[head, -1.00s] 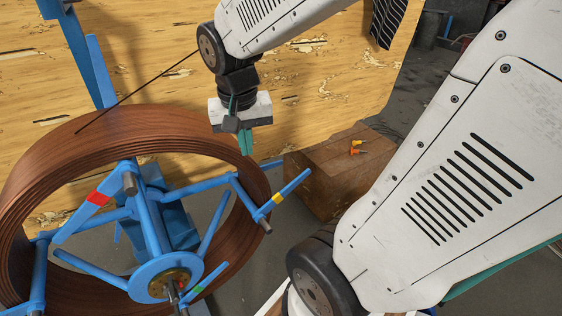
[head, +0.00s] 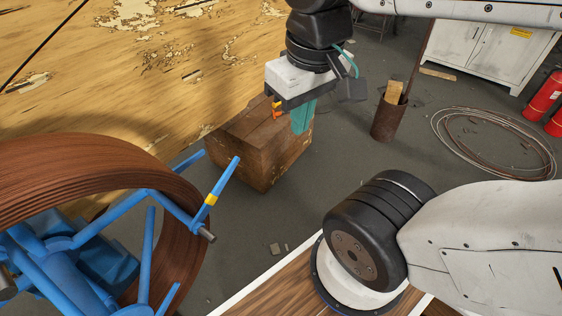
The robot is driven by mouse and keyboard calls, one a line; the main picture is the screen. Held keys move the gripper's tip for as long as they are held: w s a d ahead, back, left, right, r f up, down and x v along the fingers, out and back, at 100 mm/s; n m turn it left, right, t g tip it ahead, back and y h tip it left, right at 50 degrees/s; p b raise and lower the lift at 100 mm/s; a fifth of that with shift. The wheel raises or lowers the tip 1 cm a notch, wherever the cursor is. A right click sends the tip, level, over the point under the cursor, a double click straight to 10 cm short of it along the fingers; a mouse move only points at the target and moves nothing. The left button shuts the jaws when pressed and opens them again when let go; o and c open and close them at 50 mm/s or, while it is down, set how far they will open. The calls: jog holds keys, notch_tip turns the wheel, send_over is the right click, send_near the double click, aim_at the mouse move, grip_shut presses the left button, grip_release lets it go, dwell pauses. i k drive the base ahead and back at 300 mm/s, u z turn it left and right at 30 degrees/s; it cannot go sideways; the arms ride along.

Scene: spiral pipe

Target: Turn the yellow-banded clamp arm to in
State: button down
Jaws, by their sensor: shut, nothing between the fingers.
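The yellow-banded clamp arm (head: 221,184) is a blue bar with a yellow band near its middle. It stands at the right side of the blue spool frame (head: 95,262), tilted up to the right, outside the coil's rim. The brown coiled pipe (head: 75,168) lies around the frame at the left. My gripper (head: 301,128) has teal fingers and is shut and empty. It hangs pointing down, to the upper right of the clamp arm and apart from it, in front of the wooden box in the picture.
A wooden box (head: 262,160) with orange-tipped items stands behind the clamp arm. A rusty bin (head: 389,118), a wire coil on the floor (head: 490,140), a white cabinet (head: 487,45) and red cylinders (head: 543,95) are at the right. A worn plywood board (head: 130,75) fills the upper left.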

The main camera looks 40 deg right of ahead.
aim_at(213, 198)
jog(key=z, duration=0.35)
jog(key=k, duration=0.4)
jog(key=u, duration=1.35)
